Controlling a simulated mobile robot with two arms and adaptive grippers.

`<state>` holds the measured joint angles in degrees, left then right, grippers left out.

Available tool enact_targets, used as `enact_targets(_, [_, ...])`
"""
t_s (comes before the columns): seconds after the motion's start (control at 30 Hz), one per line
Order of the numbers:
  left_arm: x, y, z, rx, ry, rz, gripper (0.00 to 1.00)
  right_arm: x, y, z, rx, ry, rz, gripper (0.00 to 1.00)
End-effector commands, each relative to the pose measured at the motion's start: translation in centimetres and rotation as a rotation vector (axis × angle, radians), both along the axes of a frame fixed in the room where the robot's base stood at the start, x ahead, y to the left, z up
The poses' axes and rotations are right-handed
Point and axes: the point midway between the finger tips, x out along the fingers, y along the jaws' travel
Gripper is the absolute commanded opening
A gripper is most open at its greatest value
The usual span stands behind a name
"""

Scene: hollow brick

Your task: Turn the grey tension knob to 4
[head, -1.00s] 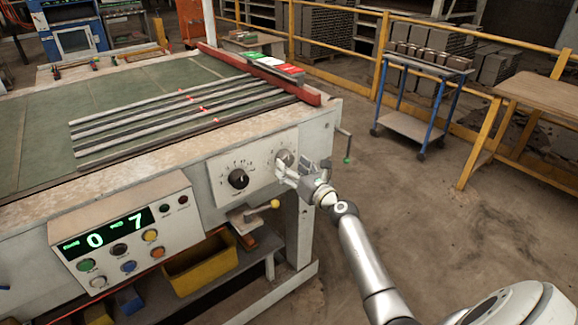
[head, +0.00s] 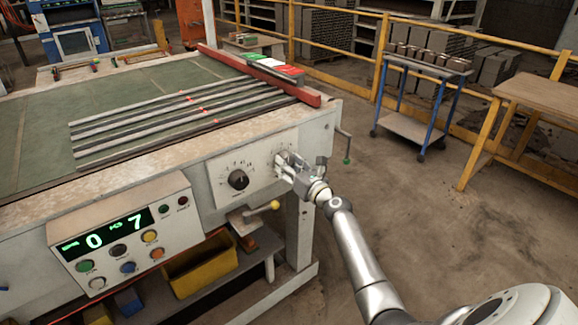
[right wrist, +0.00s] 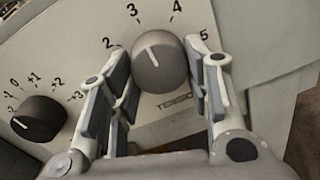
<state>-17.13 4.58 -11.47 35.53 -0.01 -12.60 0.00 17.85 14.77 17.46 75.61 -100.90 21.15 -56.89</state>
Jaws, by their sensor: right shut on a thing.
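The grey tension knob (right wrist: 159,66) sits on the pale dial panel in the right wrist view, with numbers 2 to 5 showing around it. Its white line points up and left, roughly at the 3. My right gripper (head: 283,160) is at the knob at the right end of the panel, its fingers on either side and shut on it. In the head view the fingers largely hide the knob. My left gripper is not in view.
A black knob (head: 238,180) with its own scale is left of the grey one. A control box (head: 128,232) with a green display and several buttons stands further left. A yellow-tipped lever (head: 275,205) sits below the panel.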

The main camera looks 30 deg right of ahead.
Motion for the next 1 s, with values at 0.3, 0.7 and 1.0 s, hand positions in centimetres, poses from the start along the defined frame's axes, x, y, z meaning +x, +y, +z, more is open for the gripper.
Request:
enact_targets(0.3, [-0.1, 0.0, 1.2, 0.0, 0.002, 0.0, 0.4, 0.0, 0.1, 0.2, 0.083, 0.009, 0.001, 0.21])
enact_targets(0.7, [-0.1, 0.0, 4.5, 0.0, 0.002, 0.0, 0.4, -0.1, 0.1, 0.5, 0.395, 0.035, 0.0, 0.21])
enact_targets(1.0, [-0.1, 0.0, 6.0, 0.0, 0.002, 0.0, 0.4, -0.1, 0.2, 0.4, 0.62, 0.051, -0.001, 0.21])
